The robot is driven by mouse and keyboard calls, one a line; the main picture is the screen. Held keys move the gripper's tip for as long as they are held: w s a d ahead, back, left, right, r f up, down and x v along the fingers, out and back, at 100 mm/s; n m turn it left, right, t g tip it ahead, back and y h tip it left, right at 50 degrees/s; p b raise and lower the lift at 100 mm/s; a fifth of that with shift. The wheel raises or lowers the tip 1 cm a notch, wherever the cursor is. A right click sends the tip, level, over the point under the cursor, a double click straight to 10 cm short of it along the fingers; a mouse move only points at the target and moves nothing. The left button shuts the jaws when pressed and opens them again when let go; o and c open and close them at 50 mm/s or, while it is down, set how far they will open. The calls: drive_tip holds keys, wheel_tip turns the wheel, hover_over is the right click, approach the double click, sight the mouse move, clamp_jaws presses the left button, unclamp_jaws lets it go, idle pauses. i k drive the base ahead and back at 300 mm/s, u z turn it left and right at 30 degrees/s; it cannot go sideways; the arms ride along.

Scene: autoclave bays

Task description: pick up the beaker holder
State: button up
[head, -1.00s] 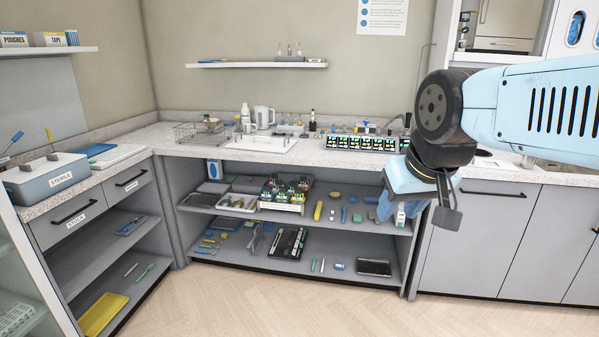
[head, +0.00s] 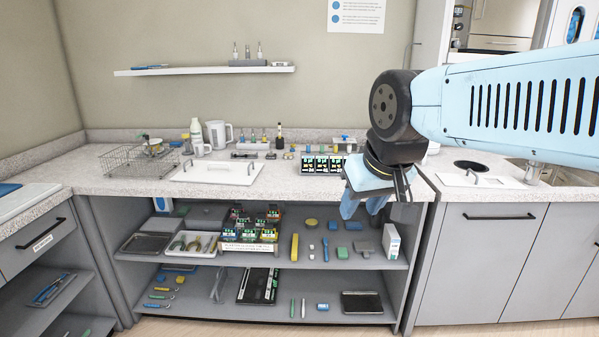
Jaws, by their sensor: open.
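I cannot tell for sure which thing is the beaker holder. On the counter (head: 90,178) stand several small items, too small to make out, among them a dark low item (head: 243,155) and a row of little bottles with coloured tops near the kettle. A grey block (head: 248,63) with upright pieces on it sits on the wall shelf. My gripper (head: 363,208) hangs at the counter's front edge, pointing down, with its blue fingers apart and nothing seen between them. My arm hides part of the counter behind it.
A wire basket (head: 138,160), a white lid with a handle (head: 215,172), a kettle (head: 217,135) and a labelled black rack (head: 323,164) stand on the counter. The open shelves (head: 205,286) below hold several trays and tools. A sink (head: 560,175) is at the right.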

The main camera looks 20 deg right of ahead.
sight(474, 181)
drive_tip(key=z, duration=0.25)
drive_tip(key=i, duration=1.1)
drive_tip(key=z, duration=0.65)
drive_tip(key=i, duration=0.65)
drive_tip(key=z, duration=0.2)
drive_tip(key=k, duration=0.8)
drive_tip(key=z, duration=0.2)
drive_tip(key=i, duration=0.8)
drive_tip(key=u, duration=0.1)
